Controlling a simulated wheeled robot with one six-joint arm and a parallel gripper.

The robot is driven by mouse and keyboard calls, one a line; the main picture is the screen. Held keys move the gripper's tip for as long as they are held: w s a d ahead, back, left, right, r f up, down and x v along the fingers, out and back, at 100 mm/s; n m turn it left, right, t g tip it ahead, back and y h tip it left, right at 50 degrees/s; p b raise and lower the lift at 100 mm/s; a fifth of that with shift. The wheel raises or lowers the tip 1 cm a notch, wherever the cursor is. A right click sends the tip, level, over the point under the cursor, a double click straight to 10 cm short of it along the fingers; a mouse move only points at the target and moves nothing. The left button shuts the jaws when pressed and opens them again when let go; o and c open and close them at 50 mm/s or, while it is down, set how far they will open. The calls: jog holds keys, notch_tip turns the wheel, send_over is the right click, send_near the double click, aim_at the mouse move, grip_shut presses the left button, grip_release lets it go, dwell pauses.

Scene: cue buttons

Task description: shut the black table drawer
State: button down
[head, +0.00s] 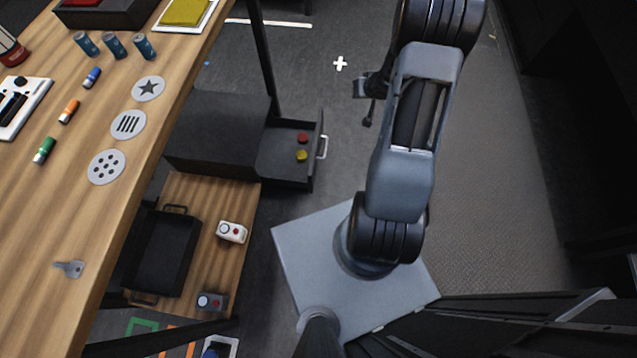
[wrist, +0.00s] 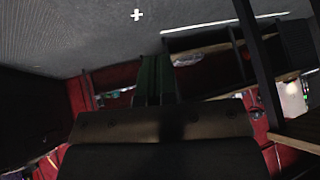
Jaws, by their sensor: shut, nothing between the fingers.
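The black table drawer (head: 290,178) stands out to the right from its black cabinet (head: 222,130) under the table, in the head view. It is open, with a red round thing (head: 303,138) and a yellow round thing (head: 301,155) inside. A pale handle (head: 322,147) is on its right front. My gripper (head: 366,108) is beyond and right of the drawer, apart from it, partly hidden by my arm. In the wrist view the fingers (wrist: 154,70) are together and empty.
The wooden table (head: 105,215) carries batteries, round cards and a key (head: 70,268). A dark table leg (head: 262,55) stands behind the drawer. A lower shelf (head: 222,265) holds a black tray (head: 160,255) and two small devices. Floor right of the handle is clear.

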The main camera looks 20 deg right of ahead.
jog(key=s+a+f+m+g+y+b, duration=0.1)
jog(key=s+a+f+y+b, duration=0.2)
jog(key=f, duration=0.6)
jog(key=s+a+f+m+y+b, duration=0.1)
jog(key=s+f+y+b, duration=0.3)
jog(key=f, duration=0.6)
jog(key=s+a+f+m+g+y+b, duration=0.1)
jog(key=s+a+f+y+b, duration=0.15)
jog(key=s+f, duration=0.5)
jog(key=w+r+b+x, duration=0.1)
jog(key=b+x, duration=0.2)
jog(key=x, duration=1.2)
jog(key=shift+a+r+y+b, duration=0.3)
jog(key=shift+y+b, duration=0.05)
jog(key=shift+y, duration=0.1)
jog(key=shift+w, duration=0.15)
